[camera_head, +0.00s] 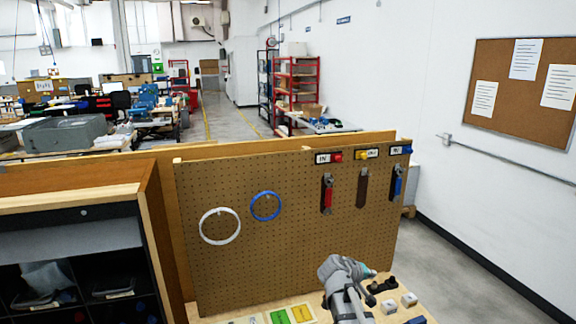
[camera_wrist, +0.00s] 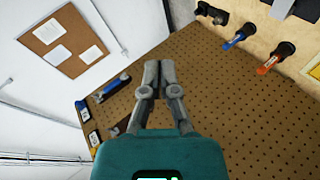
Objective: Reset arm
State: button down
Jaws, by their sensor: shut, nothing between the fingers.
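My gripper (camera_wrist: 159,66) shows in the wrist view with its two grey fingers together and nothing between them. Behind the fingers is the brown pegboard (camera_wrist: 200,100), with a gap I cannot measure. In the head view my arm rises in front of the lower right of the pegboard (camera_head: 262,200), over the wooden bench top. The fingertips are hard to make out there.
A red tool (camera_head: 327,195) and a blue tool (camera_head: 397,183) hang on the board, beside white (camera_head: 220,241) and blue (camera_head: 266,219) rings. Yellow and green trays (camera_head: 279,317) and white blocks (camera_head: 408,300) lie on the bench. A dark shelf cabinet (camera_head: 150,215) stands left.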

jog(key=s+a+f+m+g+y+b, duration=0.1)
jog(key=s+a+f+g+y, duration=0.2)
jog(key=s, duration=0.6)
jog(key=s+a+f+m+g+y+b, duration=0.1)
jog(key=s+a+f+g+y+b, duration=0.1)
jog(key=s+a+f+y, duration=0.3)
jog(key=s+f+g+y, duration=0.1)
jog(key=s+f, duration=0.3)
jog(key=shift+s+a+f+m+g+y, duration=0.2)
jog(key=shift+s+f+m+g+y, duration=0.1)
jog(key=shift+s+f+m+y, duration=0.1)
